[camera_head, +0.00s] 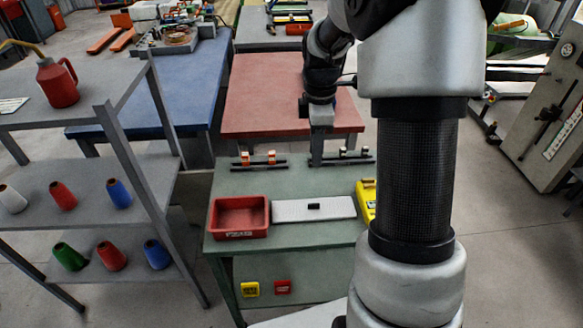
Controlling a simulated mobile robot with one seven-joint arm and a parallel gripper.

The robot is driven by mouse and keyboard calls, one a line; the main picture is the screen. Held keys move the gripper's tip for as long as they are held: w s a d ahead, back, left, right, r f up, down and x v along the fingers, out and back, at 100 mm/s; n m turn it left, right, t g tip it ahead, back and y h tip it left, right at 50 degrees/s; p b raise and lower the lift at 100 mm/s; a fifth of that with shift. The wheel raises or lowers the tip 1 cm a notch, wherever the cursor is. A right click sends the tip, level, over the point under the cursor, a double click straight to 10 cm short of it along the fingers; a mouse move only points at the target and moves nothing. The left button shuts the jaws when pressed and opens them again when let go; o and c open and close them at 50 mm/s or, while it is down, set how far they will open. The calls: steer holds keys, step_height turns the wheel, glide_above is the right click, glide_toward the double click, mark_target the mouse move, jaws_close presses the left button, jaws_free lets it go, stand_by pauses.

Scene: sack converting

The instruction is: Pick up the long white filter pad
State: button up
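A long white pad (290,212) lies flat on the green bench top (240,184), between a red bin and a yellow object. A small black piece (313,206) sits on its middle; whether it is part of the pad I cannot tell. My arm reaches down from the top right. My gripper (318,152) appears beyond the pad, near the bench's far edge and apart from the pad. Its fingers are too small and unclear to show whether they are open or shut.
The red bin (238,231) stands left of the pad, and the yellow object (366,198) is at its right, partly behind my arm. Dark rails with small blocks (258,161) line the bench's far edge. A grey shelf (90,185) with coloured cones stands left.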

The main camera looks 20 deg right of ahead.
glide_above(314, 204)
steer(key=shift+n, duration=0.3)
steer(key=f, duration=0.8)
steer(key=w+f, duration=0.1)
steer(key=f, duration=0.4)
steer(key=shift+a+b, duration=0.1)
steer(key=shift+b, duration=0.3)
steer(key=f, duration=0.2)
steer(key=s+f, duration=0.1)
steer(key=f, duration=0.1)
steer(key=shift+f, duration=0.75)
jaws_close()
